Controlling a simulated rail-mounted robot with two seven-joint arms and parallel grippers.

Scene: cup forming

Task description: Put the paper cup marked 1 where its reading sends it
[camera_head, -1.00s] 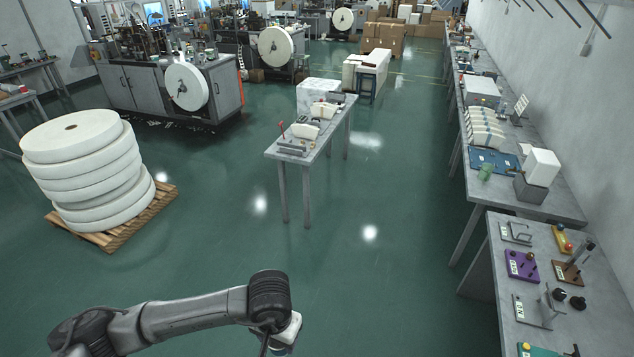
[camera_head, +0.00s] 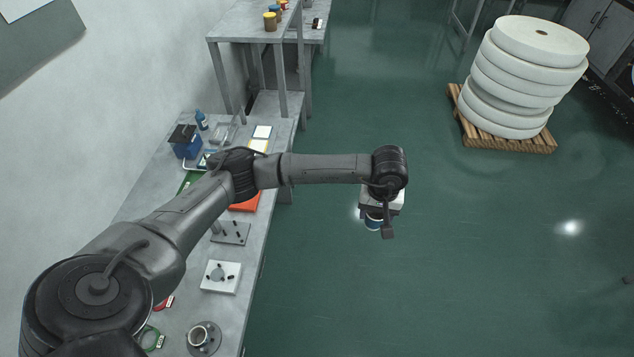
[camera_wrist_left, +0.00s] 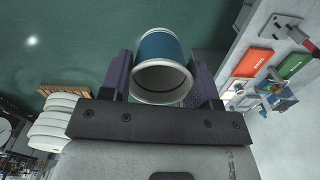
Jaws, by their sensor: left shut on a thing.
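My left gripper (camera_head: 377,212) hangs over the open floor, to the right of the long grey bench. It is shut on a blue paper cup (camera_head: 373,223) with a pale rim. In the left wrist view the cup (camera_wrist_left: 161,62) sits between the two dark fingers (camera_wrist_left: 160,78), its open mouth facing the camera. No mark 1 can be made out on the cup. My right gripper is in neither view.
A grey bench (camera_head: 250,292) along the left wall holds a white plate with pegs (camera_head: 221,277), a round grey fixture (camera_head: 203,338), an orange panel (camera_head: 247,202) and a blue box (camera_head: 185,142). A pallet (camera_head: 520,143) of white rolls (camera_head: 541,42) stands at upper right. Green floor between is clear.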

